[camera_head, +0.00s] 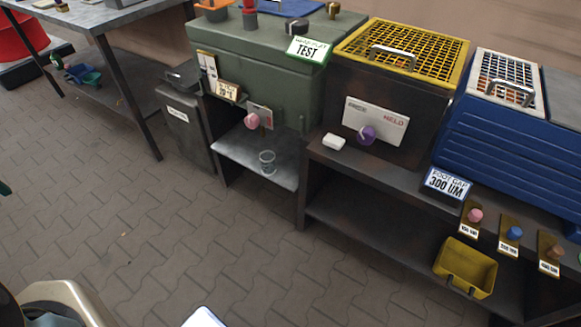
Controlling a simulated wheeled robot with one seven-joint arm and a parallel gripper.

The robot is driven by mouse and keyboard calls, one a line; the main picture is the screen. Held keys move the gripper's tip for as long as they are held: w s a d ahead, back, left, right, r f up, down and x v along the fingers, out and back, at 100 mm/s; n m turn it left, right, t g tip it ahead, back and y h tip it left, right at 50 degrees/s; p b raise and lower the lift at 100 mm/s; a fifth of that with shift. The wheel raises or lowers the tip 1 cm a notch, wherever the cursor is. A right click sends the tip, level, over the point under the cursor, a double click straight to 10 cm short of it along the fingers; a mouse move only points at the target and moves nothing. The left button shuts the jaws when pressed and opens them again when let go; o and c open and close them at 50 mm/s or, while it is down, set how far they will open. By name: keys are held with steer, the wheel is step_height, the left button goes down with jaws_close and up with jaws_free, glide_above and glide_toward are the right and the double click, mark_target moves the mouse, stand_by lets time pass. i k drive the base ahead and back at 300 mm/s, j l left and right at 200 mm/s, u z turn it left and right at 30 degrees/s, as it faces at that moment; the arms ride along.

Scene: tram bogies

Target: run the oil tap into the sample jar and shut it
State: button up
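The oil tap has a pink round knob (252,120) on the front of a green cabinet (262,85). A small pale plate (264,112) sits behind the knob. A clear glass jar (267,162) stands upright on a grey shelf (235,155) below and slightly right of the knob. I see no oil stream, and the jar's contents are too small to tell. The tap's spout cannot be made out. My gripper is not in view; only parts that may be my own body show at the bottom edge.
A dark bench to the right carries a purple knob (367,134) on a white plate (376,118) and a white block (334,142). A yellow bin (465,268) sits low at right. A grey bin (184,120) stands left of the cabinet. The paved floor (170,220) in front is clear.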

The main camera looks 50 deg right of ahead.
mark_target(252, 121)
steer(key=j+z, duration=0.1)
steer(key=z, duration=0.35)
steer(key=k+z, duration=0.15)
steer(key=z, duration=0.25)
steer(key=k+j+z, duration=0.1)
steer(key=z, duration=0.35)
steer(key=k+z, duration=0.1)
steer(key=z, duration=0.35)
steer(key=k+l, duration=0.1)
steer(key=k, duration=0.25)
steer(key=k+l+z, duration=0.1)
steer(key=k, duration=0.3)
steer(key=i+l, duration=0.25)
steer(key=i, duration=0.15)
steer(key=i+l, duration=0.2)
steer(key=i, duration=0.15)
steer(key=i+l+u, duration=0.15)
steer(key=u, duration=0.25)
steer(key=i+l+u, duration=0.2)
steer(key=u, duration=0.25)
steer(key=i+l+u, duration=0.15)
steer(key=u, duration=0.25)
steer(key=l+u, duration=0.1)
steer(key=u, duration=1.35)
